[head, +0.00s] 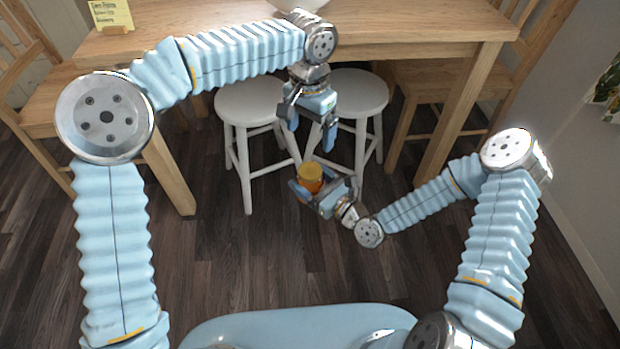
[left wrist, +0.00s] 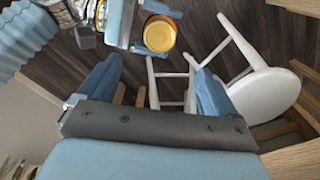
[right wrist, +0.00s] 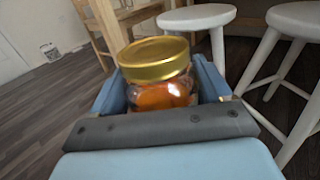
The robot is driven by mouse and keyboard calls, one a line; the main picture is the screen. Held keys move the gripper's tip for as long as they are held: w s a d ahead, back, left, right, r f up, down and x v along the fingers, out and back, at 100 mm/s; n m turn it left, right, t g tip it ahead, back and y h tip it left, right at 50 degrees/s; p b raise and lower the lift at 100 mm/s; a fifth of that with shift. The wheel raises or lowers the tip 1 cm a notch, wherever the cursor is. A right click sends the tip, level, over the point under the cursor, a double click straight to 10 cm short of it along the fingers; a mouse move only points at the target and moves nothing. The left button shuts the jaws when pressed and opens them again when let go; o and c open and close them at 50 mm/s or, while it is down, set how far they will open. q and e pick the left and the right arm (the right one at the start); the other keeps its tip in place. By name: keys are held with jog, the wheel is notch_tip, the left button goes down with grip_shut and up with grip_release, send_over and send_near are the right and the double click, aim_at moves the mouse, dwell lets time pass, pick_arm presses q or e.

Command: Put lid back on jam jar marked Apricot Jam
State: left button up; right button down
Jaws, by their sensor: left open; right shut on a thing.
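A small jam jar with orange contents (right wrist: 160,96) is held upright between the fingers of my right gripper (head: 318,188), which is shut on it. A gold lid (right wrist: 153,58) sits on top of the jar and looks level; it also shows from above in the left wrist view (left wrist: 160,35). I cannot read any label on the jar. My left gripper (head: 309,130) is open and empty, pointing down above and a little beyond the jar, apart from it. In the left wrist view its spread fingers (left wrist: 157,78) have nothing between them.
Two white stools (head: 248,102) (head: 350,95) stand behind the grippers, before the wooden table (head: 420,30). A yellow note (head: 111,14) and a partly visible white bowl (head: 300,4) are on the table. Wooden chairs (head: 440,80) stand at both sides. The dark floor nearer me is clear.

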pick_arm(q)
jog(key=m+g+y, duration=0.1)
jog(key=g+y, duration=0.1)
jog(key=g, duration=0.1)
send_over(306, 174)
jog(key=s, duration=0.4)
notch_tip(306, 174, down, 9)
jog(key=s+a+f+n+g+h, duration=0.1)
jog(key=s+a+f+n+h, duration=0.2)
jog(key=f, duration=0.4)
jog(key=s+a+f, duration=0.2)
jog(key=s+f, duration=0.4)
jog(key=f, duration=0.2)
jog(key=s+a+f+n+g+h, duration=0.1)
jog(key=s+a+f+n+h, duration=0.2)
jog(key=f, duration=0.4)
jog(key=s+a+f+n+t, duration=0.3)
jog(key=a+n+t, duration=0.2)
jog(key=a, duration=0.2)
jog(key=shift+f+t, duration=0.3)
jog(key=shift+t, duration=0.1)
